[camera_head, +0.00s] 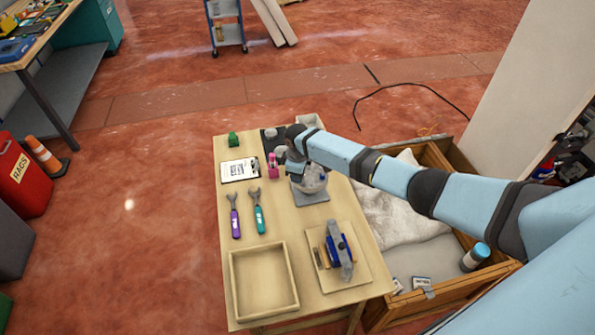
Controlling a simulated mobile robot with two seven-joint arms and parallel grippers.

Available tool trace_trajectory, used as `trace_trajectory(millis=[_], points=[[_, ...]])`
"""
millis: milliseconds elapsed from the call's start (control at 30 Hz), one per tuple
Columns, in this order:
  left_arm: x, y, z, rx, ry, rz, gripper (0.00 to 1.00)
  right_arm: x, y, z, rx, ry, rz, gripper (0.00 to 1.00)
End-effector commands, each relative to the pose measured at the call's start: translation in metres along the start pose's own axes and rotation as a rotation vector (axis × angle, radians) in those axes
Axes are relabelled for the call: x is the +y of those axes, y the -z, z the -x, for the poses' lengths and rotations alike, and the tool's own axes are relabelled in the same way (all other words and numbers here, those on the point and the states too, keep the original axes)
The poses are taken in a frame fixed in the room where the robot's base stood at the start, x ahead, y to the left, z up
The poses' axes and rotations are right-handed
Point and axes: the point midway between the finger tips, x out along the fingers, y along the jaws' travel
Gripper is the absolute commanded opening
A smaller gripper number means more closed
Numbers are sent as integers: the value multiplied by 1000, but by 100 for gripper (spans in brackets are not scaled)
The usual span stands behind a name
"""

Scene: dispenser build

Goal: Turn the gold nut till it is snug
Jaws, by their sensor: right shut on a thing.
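A round, greyish-white globe (313,180), apparently part of the dispenser, stands on a dark square base (312,198) on the wooden table. My right gripper (294,167) is at the globe's upper left side, with the arm reaching in from the right. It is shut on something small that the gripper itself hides. I cannot make out the gold nut; gripper and wrist cover that part of the globe. My left gripper is not in view.
On the table (290,230) are a purple wrench (234,217), a teal wrench (258,211), a clipboard (240,170), a pink item (273,166), an empty wooden tray (233,285) and a blue-and-grey device (339,250). A wooden crate (445,298) stands at the right.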

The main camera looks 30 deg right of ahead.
Motion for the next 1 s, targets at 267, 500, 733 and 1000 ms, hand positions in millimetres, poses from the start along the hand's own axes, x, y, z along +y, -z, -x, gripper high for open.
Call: trace_trajectory(millis=[267,500,733,1000], points=[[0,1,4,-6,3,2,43,1,0,1,0,-1,-70,0],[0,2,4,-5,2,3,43,1,0,1,0,-1,-81,0],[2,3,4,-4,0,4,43,1,0,1,1,-1,-80,20],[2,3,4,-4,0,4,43,1,0,0,0,-1,-79,44]])
